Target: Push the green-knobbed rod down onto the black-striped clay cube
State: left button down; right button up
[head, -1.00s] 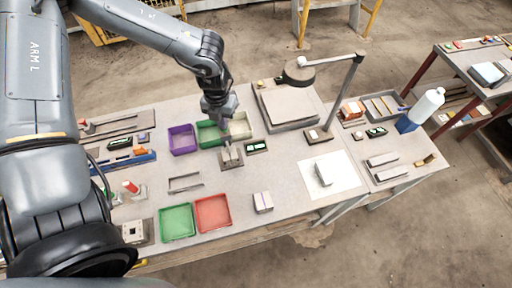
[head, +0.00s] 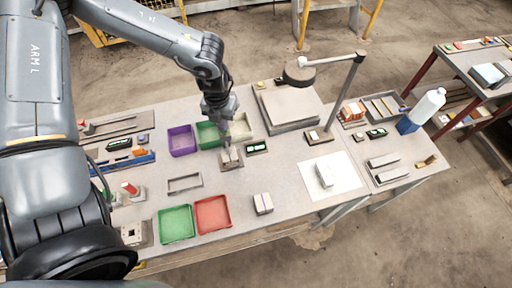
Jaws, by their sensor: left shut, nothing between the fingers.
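My left gripper (head: 226,137) is shut and points down, with nothing between its fingers. It is directly above a small grey-brown clay block (head: 231,157) that sits on a dark base plate; from this angle I cannot tell whether it touches anything there. A second clay block (head: 263,203) with a thin line on it stands alone near the table's front edge. The stripe colours are too small to tell, so I cannot say which is the black-striped cube. I cannot make out a green-knobbed rod; the gripper may hide it. My right gripper is not in view.
Purple (head: 181,140), dark green (head: 207,135) and pale bins stand behind the gripper. A green tray (head: 176,224) and a red tray (head: 212,215) lie in front. A lamp stand (head: 349,90) rises at the right, near a white sheet (head: 345,180).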

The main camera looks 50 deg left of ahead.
pick_arm(q)
jog(key=shift+r+p, duration=2)
jog(key=shift+r, duration=1.5)
